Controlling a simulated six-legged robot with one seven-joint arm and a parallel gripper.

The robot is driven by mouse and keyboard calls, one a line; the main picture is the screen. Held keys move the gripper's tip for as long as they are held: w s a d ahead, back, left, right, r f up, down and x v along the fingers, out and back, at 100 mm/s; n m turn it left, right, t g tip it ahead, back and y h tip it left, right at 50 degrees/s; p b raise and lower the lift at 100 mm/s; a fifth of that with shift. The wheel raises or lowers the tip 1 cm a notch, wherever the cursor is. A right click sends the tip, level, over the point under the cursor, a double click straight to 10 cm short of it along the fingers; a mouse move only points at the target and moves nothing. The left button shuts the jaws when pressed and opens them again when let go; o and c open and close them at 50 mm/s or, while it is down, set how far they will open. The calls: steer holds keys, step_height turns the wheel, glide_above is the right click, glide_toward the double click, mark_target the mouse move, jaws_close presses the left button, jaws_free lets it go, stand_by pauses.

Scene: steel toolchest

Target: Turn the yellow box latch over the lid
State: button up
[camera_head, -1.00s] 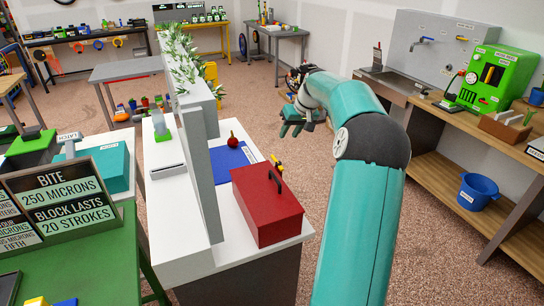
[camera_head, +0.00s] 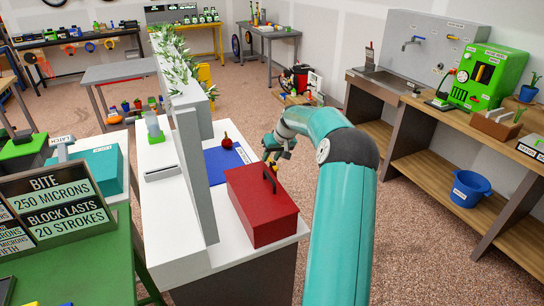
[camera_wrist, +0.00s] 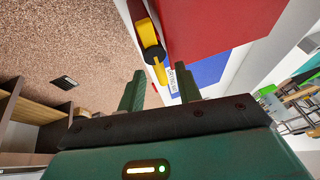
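A red toolbox (camera_head: 258,215) with a dark lid handle (camera_head: 269,180) sits on the white counter, its lid down. Its yellow latch (camera_head: 270,169) shows small on the right side. In the wrist view the yellow latch (camera_wrist: 146,34) has a dark round pivot and stands out from the red box (camera_wrist: 210,22). Its short lower end points toward my gripper. My gripper (camera_head: 279,146) is just beyond and right of the box. In the wrist view my gripper (camera_wrist: 159,76) is open, its two green fingers apart, with the latch's lower end between or just beyond their tips. Contact cannot be told.
A blue mat (camera_head: 222,165) with a red apple-like object (camera_head: 227,142) lies behind the box. A tall grey panel (camera_head: 190,165) stands left of the box. The floor right of the counter is clear up to the wooden bench (camera_head: 440,165) with a blue bucket (camera_head: 470,189).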

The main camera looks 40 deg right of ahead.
jaws_close()
steer(key=shift+m, duration=0.3)
steer(key=shift+s+d+m+g+h, duration=0.1)
steer(key=shift+s+m+g+h, duration=0.55)
steer(key=shift+m, duration=2.2)
steer(key=shift+s+d+m+g+h, duration=0.2)
steer(key=shift+m+g+h, duration=0.85)
steer(key=shift+m, duration=1.85)
steer(key=shift+s+m+g+h, duration=0.45)
steer(key=shift+m+h, duration=0.75)
steer(key=shift+m, duration=1.65)
steer(key=shift+s+f, duration=0.1)
